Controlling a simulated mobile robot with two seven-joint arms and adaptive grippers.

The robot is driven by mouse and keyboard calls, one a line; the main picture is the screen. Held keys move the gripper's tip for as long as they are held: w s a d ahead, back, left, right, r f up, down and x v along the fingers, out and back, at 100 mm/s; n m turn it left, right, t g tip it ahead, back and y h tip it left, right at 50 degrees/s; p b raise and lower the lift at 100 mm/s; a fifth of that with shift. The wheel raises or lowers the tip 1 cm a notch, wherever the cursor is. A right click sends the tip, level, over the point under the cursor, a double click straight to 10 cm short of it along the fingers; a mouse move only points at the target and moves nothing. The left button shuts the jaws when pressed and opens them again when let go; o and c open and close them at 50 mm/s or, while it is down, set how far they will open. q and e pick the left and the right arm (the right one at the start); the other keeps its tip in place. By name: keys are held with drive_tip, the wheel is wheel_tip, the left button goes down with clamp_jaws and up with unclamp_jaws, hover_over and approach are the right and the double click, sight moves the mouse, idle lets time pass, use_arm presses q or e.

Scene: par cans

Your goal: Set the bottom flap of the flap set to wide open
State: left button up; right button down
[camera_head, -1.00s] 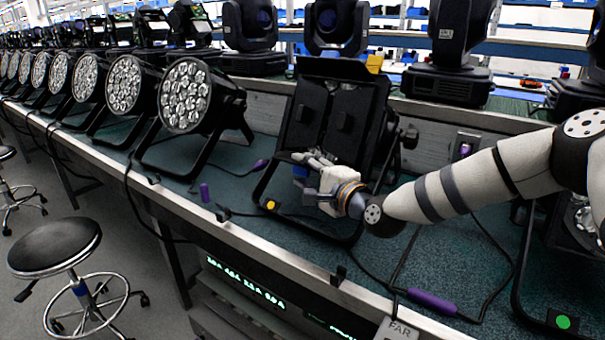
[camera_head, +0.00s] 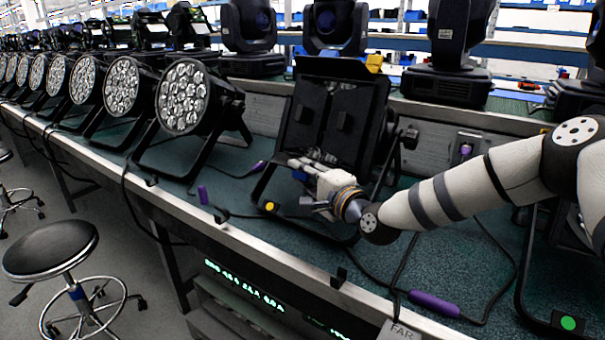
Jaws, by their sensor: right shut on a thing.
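The flap set is on the black lamp (camera_head: 337,115) on the bench, tilted back on its yoke, with dark flaps around its face. Its top flap (camera_head: 333,68) stands out along the upper edge. My right gripper (camera_head: 298,172) is at the lamp's lower edge, shut. The bottom flap lies around there, mostly hidden by the gripper, so the grip itself and the flap's angle are hard to see. My left gripper is not in view.
A round-faced par can (camera_head: 186,97) stands to the left, heading a row of several more. Moving heads (camera_head: 449,50) stand behind. A purple connector (camera_head: 433,304) and cables lie on the bench front. A stool (camera_head: 50,248) stands on the floor.

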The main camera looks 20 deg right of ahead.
drive_tip(key=c, duration=1.5)
unclamp_jaws()
drive_tip(key=shift+f, duration=0.1)
drive_tip(key=shift+o, duration=0.2)
drive_tip(key=shift+s, duration=0.15)
drive_tip(key=v, duration=1.1)
drive_tip(key=shift+s+d, duration=0.2)
drive_tip(key=shift+s, duration=0.2)
